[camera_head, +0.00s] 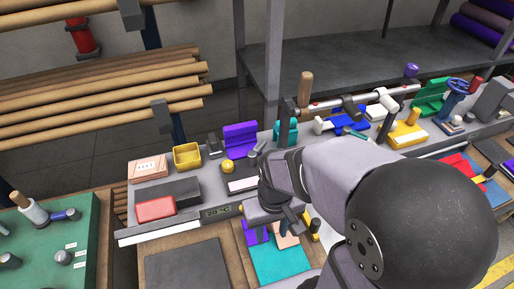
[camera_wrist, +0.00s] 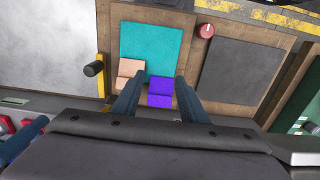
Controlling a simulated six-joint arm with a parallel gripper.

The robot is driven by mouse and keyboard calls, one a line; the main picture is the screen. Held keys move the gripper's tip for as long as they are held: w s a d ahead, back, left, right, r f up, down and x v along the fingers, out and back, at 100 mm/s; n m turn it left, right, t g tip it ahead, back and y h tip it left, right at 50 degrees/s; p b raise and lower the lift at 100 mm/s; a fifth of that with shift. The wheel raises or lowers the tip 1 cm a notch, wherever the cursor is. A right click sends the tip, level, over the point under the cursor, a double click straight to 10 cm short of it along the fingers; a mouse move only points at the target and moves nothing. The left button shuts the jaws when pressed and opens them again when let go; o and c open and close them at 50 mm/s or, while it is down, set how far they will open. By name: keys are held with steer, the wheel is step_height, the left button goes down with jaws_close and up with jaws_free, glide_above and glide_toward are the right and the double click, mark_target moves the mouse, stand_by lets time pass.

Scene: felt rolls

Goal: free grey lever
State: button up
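I cannot pick out the grey lever for certain. In the wrist view a dark grey knob-ended handle (camera_wrist: 94,69) sticks out beside a yellow bar (camera_wrist: 102,78), left of the work area. A purple block (camera_wrist: 160,92) and a peach block (camera_wrist: 128,70) lie at the near edge of a teal sheet (camera_wrist: 150,45). My gripper (camera_wrist: 157,84) is open, its dark fingers apart, with the purple block showing between them. Contact cannot be told. In the head view my gripper (camera_head: 287,218) hangs over the near panel, and my arm hides part of the bench.
A red knob (camera_wrist: 207,30) stands right of the teal sheet. In the head view a grey shelf (camera_head: 190,190) carries a yellow tray (camera_head: 187,156), a purple bracket (camera_head: 240,139) and a red block (camera_head: 155,209). A dark panel (camera_head: 188,268) at the front left is clear.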

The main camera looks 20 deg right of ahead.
steer(key=w+a+r+m+g+y+p, duration=0.1)
steer(key=w+a+r+m+g+p, duration=0.3)
steer(key=r+m, duration=0.35)
steer(key=m+t+h+b, duration=0.3)
steer(key=t+h+b, duration=0.2)
steer(key=t+b, duration=0.3)
glide_toward(261, 143)
steer(key=shift+w+d+f+n+g+b, duration=0.15)
steer(key=shift+w+g+b, duration=0.05)
steer(key=shift+w+g, duration=0.1)
steer(key=shift+w+d+f+n+g+b, duration=0.1)
steer(key=shift+w+d+g+b, duration=0.1)
steer(key=shift+w, duration=0.15)
steer(key=shift+a+p+x, duration=0.2)
steer(key=shift+p+x, duration=1.25)
steer(key=shift+x, duration=2.2)
steer(key=shift+s+f, duration=0.1)
steer(key=shift+c, duration=0.6)
steer(key=shift+y, duration=0.3)
jaws_close()
